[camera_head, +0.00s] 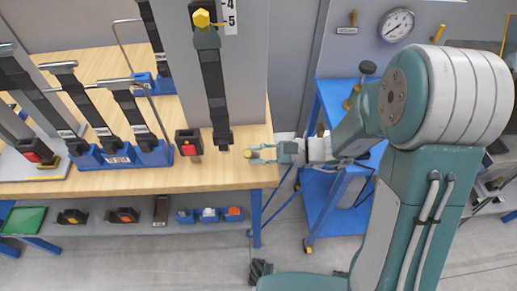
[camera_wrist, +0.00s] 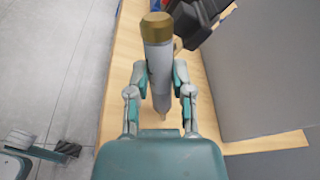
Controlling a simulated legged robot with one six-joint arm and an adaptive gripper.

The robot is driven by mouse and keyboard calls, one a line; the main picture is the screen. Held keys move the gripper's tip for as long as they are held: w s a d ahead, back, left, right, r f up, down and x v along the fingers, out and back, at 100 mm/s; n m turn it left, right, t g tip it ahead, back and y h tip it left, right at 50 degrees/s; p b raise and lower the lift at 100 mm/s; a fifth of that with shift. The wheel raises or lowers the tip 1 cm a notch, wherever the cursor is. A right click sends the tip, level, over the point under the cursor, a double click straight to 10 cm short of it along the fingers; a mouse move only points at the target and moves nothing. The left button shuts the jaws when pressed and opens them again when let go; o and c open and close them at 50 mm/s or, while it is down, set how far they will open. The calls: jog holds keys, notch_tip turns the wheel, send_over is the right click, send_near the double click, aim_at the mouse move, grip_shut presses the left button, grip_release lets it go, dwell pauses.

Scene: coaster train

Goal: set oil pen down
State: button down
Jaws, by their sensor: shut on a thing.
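The oil pen (camera_wrist: 158,65) is a grey-white cylinder with a gold-brown cap, seen between my fingers in the wrist view. My gripper (camera_wrist: 160,78) is shut on it, with a finger on each side. In the head view my gripper (camera_head: 262,153) is over the right end of the wooden bench (camera_head: 235,175), close to its front corner. Only a small yellowish end of the pen (camera_head: 248,153) shows there. I cannot tell whether the pen touches the bench top.
A black box with a red button (camera_head: 188,142) stands left of my gripper. A tall grey panel (camera_head: 243,80) with a black lever (camera_head: 213,85) rises behind. A blue rack (camera_head: 120,155) is further left. A blue cart (camera_head: 328,205) stands right, past a gap.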

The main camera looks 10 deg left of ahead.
jog(key=shift+f, duration=0.35)
jog(key=c, duration=0.5)
grip_release()
jog(key=s+v, duration=0.1)
jog(key=v, duration=1.1)
jog(key=s+d+r+n+t+h, duration=0.7)
jog(key=s+d+r+n+h, duration=0.3)
jog(key=h, duration=0.5)
jog(key=shift+s+d+r+n+h, duration=0.35)
jog(key=shift+s+d+r, duration=0.25)
jog(key=shift+s+r, duration=0.6)
